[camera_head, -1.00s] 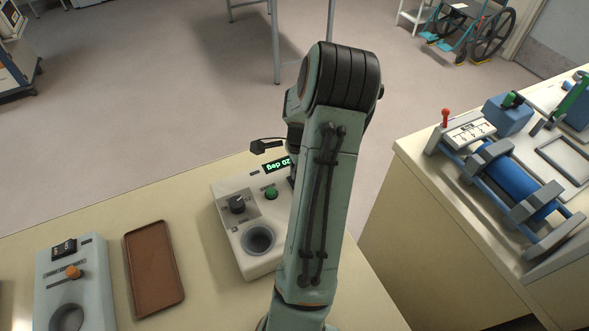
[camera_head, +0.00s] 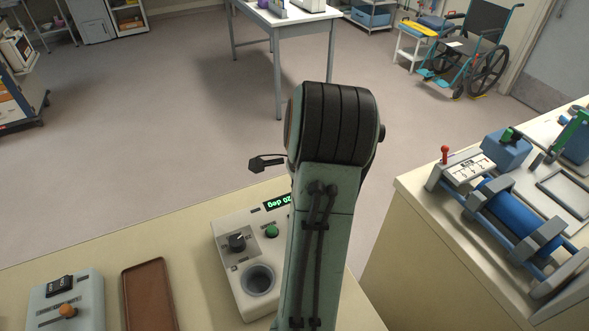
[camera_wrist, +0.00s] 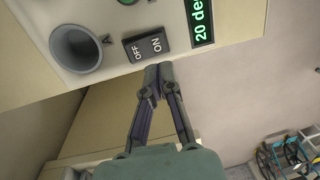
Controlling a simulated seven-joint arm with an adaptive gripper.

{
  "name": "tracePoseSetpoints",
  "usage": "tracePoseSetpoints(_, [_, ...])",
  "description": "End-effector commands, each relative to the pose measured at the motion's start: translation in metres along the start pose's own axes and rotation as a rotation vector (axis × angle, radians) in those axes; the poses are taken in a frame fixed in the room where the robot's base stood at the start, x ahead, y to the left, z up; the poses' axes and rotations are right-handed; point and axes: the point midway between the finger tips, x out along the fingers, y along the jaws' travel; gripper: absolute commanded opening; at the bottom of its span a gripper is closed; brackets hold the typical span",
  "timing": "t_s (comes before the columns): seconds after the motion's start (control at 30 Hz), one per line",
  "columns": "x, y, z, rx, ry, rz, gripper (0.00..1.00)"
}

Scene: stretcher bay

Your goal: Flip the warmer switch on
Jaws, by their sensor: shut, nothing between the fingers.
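A pale unit (camera_head: 229,257) with a green "20 deg" display (camera_head: 276,202) stands on the bench, partly behind my arm. In the wrist view, its black rocker switch (camera_wrist: 146,45) marked OFF and ON sits between the round well (camera_wrist: 77,48) and the display (camera_wrist: 200,20). My gripper (camera_wrist: 158,72) is shut and empty, its fingertips close to the switch's lower edge near the ON end. I cannot tell whether they touch it, or which way the rocker is tilted. In the head view my arm hides the switch and gripper.
The unit also has a black knob (camera_head: 237,242) and a green button (camera_head: 271,231). To its left lie a brown tray (camera_head: 148,296) and another device with its own black switch (camera_head: 60,286) and an orange knob (camera_head: 68,310). A bench with a blue roller mechanism (camera_head: 517,210) stands right.

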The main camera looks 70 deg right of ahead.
Motion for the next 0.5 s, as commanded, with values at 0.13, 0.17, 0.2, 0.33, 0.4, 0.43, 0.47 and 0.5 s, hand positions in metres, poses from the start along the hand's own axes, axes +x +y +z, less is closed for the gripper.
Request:
tracePoseSetpoints(0.13, [-0.035, -0.010, 0.000, -0.002, 0.004, -0.005, 0.00])
tracePoseSetpoints(0.17, [-0.041, -0.011, 0.000, -0.002, 0.003, -0.004, 0.00])
tracePoseSetpoints(0.2, [-0.048, -0.013, 0.000, -0.001, 0.003, -0.004, 0.00])
tracePoseSetpoints(0.33, [-0.067, -0.018, 0.000, -0.001, 0.001, -0.003, 0.00])
tracePoseSetpoints(0.4, [-0.073, -0.019, 0.000, -0.001, 0.001, -0.001, 0.00])
tracePoseSetpoints(0.43, [-0.075, -0.019, 0.000, -0.001, 0.000, -0.001, 0.00])
tracePoseSetpoints(0.47, [-0.077, -0.020, 0.000, 0.000, 0.000, 0.000, 0.00])
tracePoseSetpoints(0.5, [-0.079, -0.020, 0.000, 0.000, 0.000, 0.000, 0.00])
